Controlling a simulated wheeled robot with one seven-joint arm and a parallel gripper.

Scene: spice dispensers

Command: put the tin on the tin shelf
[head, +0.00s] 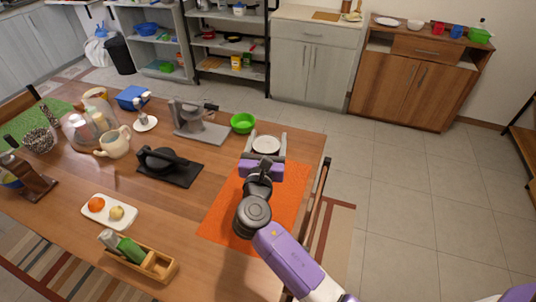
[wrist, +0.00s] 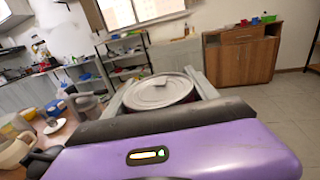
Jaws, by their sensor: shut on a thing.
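The tin (head: 266,144) is round with a pale, flat lid, and it sits between the two grey fingers of my gripper (head: 267,139). The gripper is shut on it. In the wrist view the tin (wrist: 158,93) stands upright between the fingers, with a dark red side under the lid. In the head view it appears over the far right part of the wooden table. A black open shelf (head: 230,47) at the back holds pans above and small yellow, green and red packs below. I cannot tell whether this is the tin shelf.
The wooden table (head: 180,210) carries an orange mat (head: 219,213), a green bowl (head: 243,123), a grey stand (head: 201,128), a black press (head: 168,165) and a fruit tray (head: 108,211). A grey shelf (head: 157,48) and a brown cabinet (head: 417,85) stand behind.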

